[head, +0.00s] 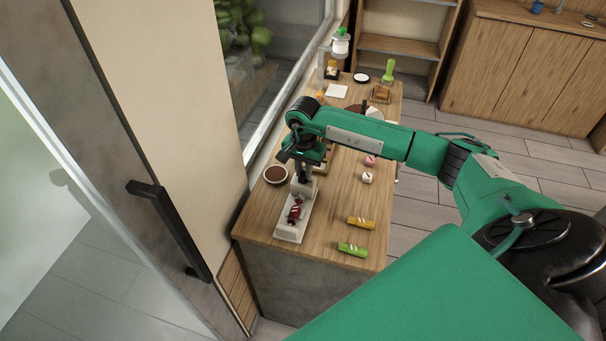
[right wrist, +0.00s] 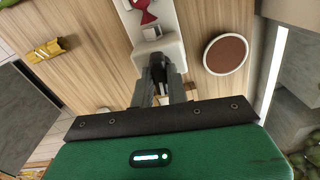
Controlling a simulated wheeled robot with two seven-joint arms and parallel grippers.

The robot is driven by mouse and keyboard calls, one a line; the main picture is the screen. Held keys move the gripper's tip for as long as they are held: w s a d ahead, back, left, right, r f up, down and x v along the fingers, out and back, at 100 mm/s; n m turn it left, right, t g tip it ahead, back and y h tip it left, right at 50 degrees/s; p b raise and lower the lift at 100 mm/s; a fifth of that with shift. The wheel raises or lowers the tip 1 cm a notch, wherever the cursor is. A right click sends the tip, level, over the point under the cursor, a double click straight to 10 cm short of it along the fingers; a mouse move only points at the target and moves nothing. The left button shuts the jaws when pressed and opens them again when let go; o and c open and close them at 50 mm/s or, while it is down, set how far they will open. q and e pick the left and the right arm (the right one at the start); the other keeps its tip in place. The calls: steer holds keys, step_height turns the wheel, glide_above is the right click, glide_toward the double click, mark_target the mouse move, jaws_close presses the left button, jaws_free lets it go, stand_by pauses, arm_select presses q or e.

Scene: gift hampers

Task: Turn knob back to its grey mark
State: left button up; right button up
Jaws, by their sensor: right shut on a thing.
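A long white device (head: 289,233) lies on the near left part of the wooden counter, with a red wrapped sweet (head: 295,210) on it. My right gripper (head: 303,186) points down at the far end of this device. In the right wrist view its fingers (right wrist: 158,68) are shut on a dark knob (right wrist: 158,61) at the end of the white device (right wrist: 176,40). The fingers cover most of the knob, so I cannot tell its angle. A small grey patch (right wrist: 152,33) shows just beyond it. My left gripper is not in view.
Yellow (head: 361,223) and green (head: 352,249) wrapped bars lie to the right, with pink (head: 370,160) and white (head: 367,177) small pieces behind. A window and wall border the counter's left. The counter's near middle is clear.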

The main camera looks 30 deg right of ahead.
steer(key=shift+m, duration=1.3)
steer(key=shift+m, duration=2)
steer(key=shift+m, duration=2)
